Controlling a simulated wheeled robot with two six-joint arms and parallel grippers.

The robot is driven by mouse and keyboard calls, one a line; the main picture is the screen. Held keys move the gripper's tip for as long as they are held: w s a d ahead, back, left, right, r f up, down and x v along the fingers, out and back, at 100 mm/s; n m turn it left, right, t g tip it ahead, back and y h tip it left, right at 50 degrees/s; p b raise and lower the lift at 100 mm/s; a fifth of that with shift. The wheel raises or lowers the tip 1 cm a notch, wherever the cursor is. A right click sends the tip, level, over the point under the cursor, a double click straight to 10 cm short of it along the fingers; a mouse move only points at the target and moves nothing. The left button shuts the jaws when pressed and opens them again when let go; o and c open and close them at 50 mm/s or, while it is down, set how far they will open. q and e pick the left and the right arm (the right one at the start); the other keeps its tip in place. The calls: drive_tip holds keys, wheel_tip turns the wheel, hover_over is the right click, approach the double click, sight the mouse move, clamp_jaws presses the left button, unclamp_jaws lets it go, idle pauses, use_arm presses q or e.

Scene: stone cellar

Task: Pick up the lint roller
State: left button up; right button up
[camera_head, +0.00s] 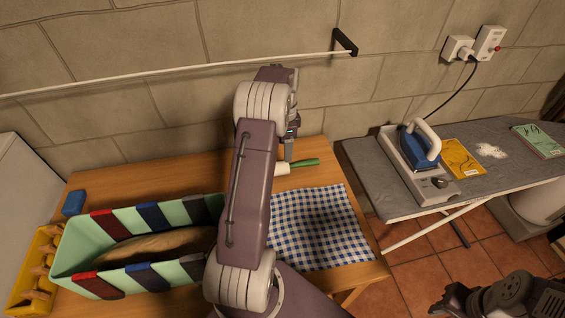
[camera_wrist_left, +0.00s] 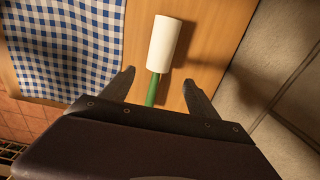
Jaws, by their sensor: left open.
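The lint roller has a white cylinder (camera_wrist_left: 164,45) and a green handle (camera_wrist_left: 152,91). It lies on the wooden table beside the checked cloth. In the head view its green handle (camera_head: 305,163) points right, and its white part is partly hidden by my left arm and gripper. My left gripper (camera_wrist_left: 158,77) is open, with one finger on each side of the green handle and a gap on both sides. In the head view this gripper (camera_head: 291,146) is seen over the roller, its fingers mostly hidden. Part of my right arm (camera_head: 510,295) shows at the lower right; its jaws are unclear.
The blue-and-white checked cloth (camera_head: 318,225) lies on the table (camera_head: 355,250). A striped green bin (camera_head: 75,245) holding something brown, a yellow holder (camera_head: 20,285) and a blue block (camera_head: 74,202) stand left. An ironing board (camera_head: 375,178) with an iron (camera_head: 420,147) stands right. The stone wall is close behind.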

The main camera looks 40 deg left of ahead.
sight(287, 164)
use_arm(q)
drive_tip(key=shift+d+f, duration=0.45)
drive_tip(key=shift+d, duration=0.1)
drive_tip(key=f, duration=0.1)
drive_tip(key=a+f, duration=0.1)
drive_tip(key=f, duration=0.1)
drive_tip(key=shift+w+a+f, duration=0.15)
drive_tip(key=shift+a, duration=0.1)
drive_tip(key=shift+d+f, duration=0.1)
drive_tip(key=shift+d, duration=0.05)
drive_tip(key=f, duration=0.2)
drive_tip(key=d+f+p, duration=0.1)
drive_tip(key=f, duration=0.1)
drive_tip(key=shift+a+f, duration=0.25)
drive_tip(key=shift+f, duration=0.2)
drive_tip(key=shift+d+r, duration=0.15)
drive_tip(key=c, duration=1.5)
drive_tip(key=shift+r, duration=0.5)
wheel_tip(287, 164, up, 3)
drive_tip(key=shift+w+b, duration=0.1)
drive_tip(key=shift+b, duration=0.25)
drive_tip(key=w+d+r, duration=0.7)
drive_tip(key=d, duration=0.1)
drive_tip(key=shift+w+d, duration=0.25)
drive_tip(key=shift+w, duration=0.15)
